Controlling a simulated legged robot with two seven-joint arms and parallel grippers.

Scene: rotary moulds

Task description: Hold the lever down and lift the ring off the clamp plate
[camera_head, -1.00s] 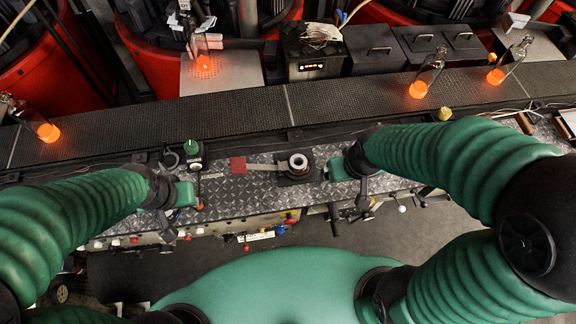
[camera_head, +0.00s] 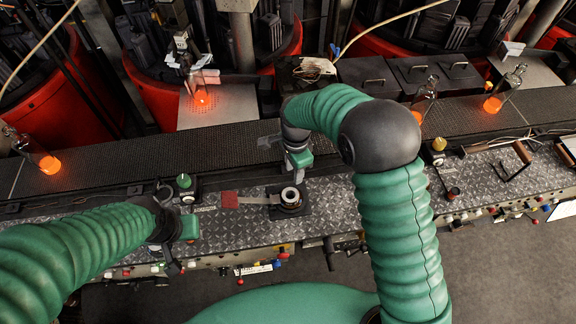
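The ring (camera_head: 290,195) is pale with a dark centre. It sits on the dark clamp plate (camera_head: 303,210) on the metal bench. The lever (camera_head: 257,200) is a flat metal bar running left from the plate and ending in a red pad (camera_head: 230,200). My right gripper (camera_head: 299,175) hangs just above and behind the ring, pointing down; its fingertips are too small and dark to read. My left gripper (camera_head: 173,266) is left of the red pad and nearer the bench's front edge, apart from the lever. Its finger opening is not clear.
A green knob (camera_head: 184,181) stands left of the lever. A conveyor (camera_head: 110,165) runs behind the bench, with glowing bottles (camera_head: 47,162) (camera_head: 422,100) along it. A yellow knob (camera_head: 438,145) and a dark handle (camera_head: 512,160) are on the right.

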